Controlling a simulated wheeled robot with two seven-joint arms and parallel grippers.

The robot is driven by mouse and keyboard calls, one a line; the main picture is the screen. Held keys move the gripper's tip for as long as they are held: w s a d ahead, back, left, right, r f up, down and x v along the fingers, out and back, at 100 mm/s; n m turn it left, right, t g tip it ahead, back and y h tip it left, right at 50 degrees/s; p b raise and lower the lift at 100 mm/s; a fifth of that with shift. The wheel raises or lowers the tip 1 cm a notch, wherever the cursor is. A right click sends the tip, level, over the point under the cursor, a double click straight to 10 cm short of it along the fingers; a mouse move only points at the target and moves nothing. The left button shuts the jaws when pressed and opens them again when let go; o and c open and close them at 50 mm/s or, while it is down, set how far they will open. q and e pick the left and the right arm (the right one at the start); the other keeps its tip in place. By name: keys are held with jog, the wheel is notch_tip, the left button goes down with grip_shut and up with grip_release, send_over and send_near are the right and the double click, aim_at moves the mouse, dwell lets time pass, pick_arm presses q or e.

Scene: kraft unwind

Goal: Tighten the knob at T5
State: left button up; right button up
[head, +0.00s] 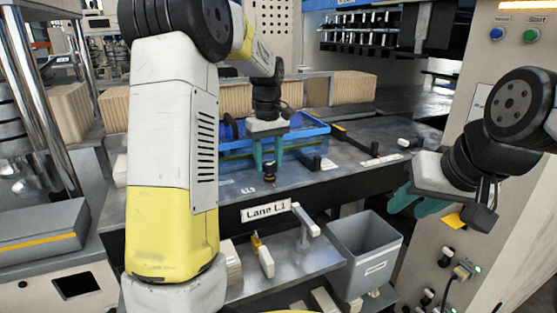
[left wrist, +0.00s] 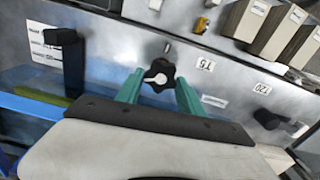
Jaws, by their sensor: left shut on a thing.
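The knob at T5 (left wrist: 160,74) is a black star-shaped knob with a pale centre, beside the T5 label (left wrist: 205,65) in the left wrist view. My left gripper (left wrist: 159,90) has its two teal fingers on either side of the knob and is shut on it. In the head view the left gripper (head: 268,162) points down at the lane's bench, with the dark knob (head: 269,178) at its fingertips. My right gripper (head: 422,204) hangs at the right, away from the bench; its finger gap is unclear.
A blue tray (head: 318,136) lies behind the left gripper. Other black handles (head: 374,149) stand along the bench, and one (left wrist: 266,118) is near the T20-like label. Cardboard stacks line the back.

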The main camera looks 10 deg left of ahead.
pick_arm(q)
jog(key=shift+m, duration=0.3)
jog(key=m, duration=0.5)
jog(key=shift+w+d+r, duration=0.1)
jog(key=shift+d, duration=0.05)
jog(key=shift+o, duration=0.2)
jog(key=m, duration=0.5)
jog(key=shift+d+r+m, duration=0.1)
jog(key=shift+m, duration=0.3)
jog(key=m, duration=0.5)
jog(key=shift+d, duration=0.1)
jog(key=shift+c, duration=0.2)
jog(key=m, duration=0.5)
jog(key=shift+d+m, duration=0.1)
jog(key=shift+m, duration=0.2)
